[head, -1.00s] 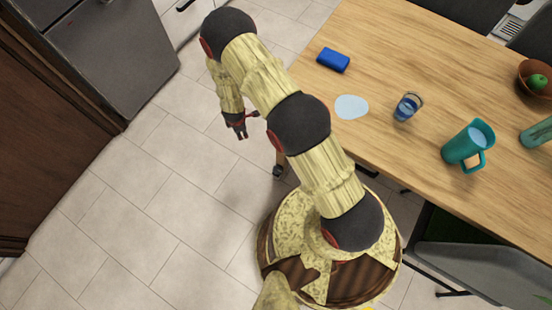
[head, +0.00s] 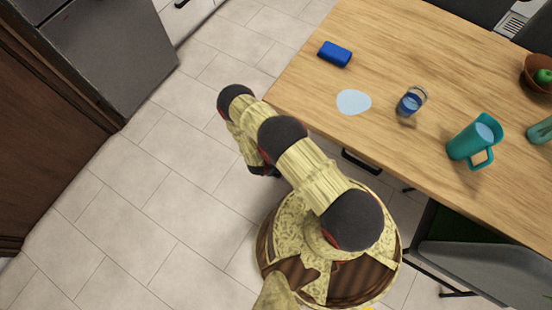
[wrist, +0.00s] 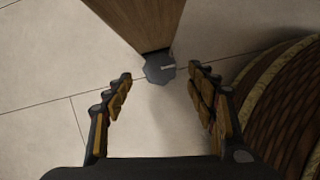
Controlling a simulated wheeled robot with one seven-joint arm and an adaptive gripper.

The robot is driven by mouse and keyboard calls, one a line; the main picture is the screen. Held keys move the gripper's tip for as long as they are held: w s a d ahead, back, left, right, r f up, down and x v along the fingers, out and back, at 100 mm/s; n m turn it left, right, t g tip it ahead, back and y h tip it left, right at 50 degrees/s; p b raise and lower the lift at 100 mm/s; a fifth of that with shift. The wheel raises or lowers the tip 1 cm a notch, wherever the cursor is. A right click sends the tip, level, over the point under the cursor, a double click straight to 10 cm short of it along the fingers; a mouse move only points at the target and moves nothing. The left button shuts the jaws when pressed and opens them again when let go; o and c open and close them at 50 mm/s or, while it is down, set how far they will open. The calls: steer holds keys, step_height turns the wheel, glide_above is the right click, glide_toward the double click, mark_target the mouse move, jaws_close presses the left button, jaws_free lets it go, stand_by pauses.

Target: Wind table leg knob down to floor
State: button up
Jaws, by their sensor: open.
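In the wrist view a wooden table leg (wrist: 138,22) comes down from the top. At its foot is a dark grey faceted knob (wrist: 160,69) with a small pale mark on it. My gripper (wrist: 160,82) is open, its two fingers apart on either side, with the knob just beyond and between the fingertips. The frames do not show clearly whether the knob touches the floor. In the head view the wooden table (head: 470,60) is at the upper right, and my arm hides the leg and knob.
A blue block (head: 335,54), a pale puddle-like patch (head: 353,102), a glass (head: 411,101) and a teal jug (head: 473,142) are on the tabletop. A grey chair (head: 480,262) stands at the lower right. Tiled floor (head: 150,190) is clear to the left.

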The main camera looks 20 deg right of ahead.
steer(key=shift+b+x, duration=0.5)
steer(key=shift+x, duration=1.3)
steer(key=shift+c, duration=0.5)
steer(key=c, duration=1.1)
steer(key=shift+o, duration=0.2)
steer(key=shift+m, duration=0.3)
steer(key=shift+w+m+g, duration=0.15)
steer(key=shift+m+g, duration=0.35)
steer(key=shift+m, duration=0.8)
steer(key=o, duration=1.2)
steer(key=shift+c, duration=0.2)
